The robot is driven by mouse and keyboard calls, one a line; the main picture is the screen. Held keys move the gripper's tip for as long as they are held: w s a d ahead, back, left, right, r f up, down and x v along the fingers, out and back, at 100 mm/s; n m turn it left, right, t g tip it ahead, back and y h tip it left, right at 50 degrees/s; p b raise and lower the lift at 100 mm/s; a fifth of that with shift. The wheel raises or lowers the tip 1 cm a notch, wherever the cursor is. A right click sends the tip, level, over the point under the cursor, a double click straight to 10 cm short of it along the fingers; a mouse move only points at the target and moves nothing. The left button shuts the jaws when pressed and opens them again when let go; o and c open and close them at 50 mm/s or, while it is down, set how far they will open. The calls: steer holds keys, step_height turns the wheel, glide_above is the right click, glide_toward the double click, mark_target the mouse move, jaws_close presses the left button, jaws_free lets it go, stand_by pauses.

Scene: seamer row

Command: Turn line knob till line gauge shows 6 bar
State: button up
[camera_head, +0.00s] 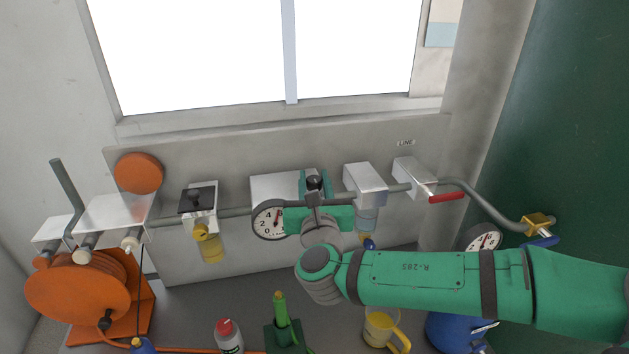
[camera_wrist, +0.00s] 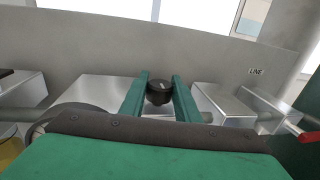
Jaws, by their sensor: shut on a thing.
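A black knob (camera_head: 314,182) sits on top of a silver regulator block (camera_head: 270,186) on the wall pipe. My gripper (camera_head: 314,187) reaches it from the front, shut on it with one green finger at each side. In the wrist view the knob (camera_wrist: 159,92) stands between the two fingers (camera_wrist: 161,98). A round white gauge (camera_head: 266,222) is on the block's front, left of my gripper. Its 0, 2 and 4 show at the left; its right side is hidden by my gripper. A dark needle points roughly upward; the exact reading is unclear.
A LINE label (camera_head: 405,142) is on the wall above a valve with a red lever (camera_head: 446,197). Another gauge (camera_head: 483,238) is at right. A filter with a yellow bowl (camera_head: 209,243) hangs left. An orange reel (camera_head: 84,292), bottle (camera_head: 228,336) and yellow mug (camera_head: 381,330) stand below.

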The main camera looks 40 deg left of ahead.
steer(key=shift+m+t+h, duration=0.4)
steer(key=shift+h, duration=0.1)
steer(key=o, duration=1)
steer(key=shift+o, duration=0.2)
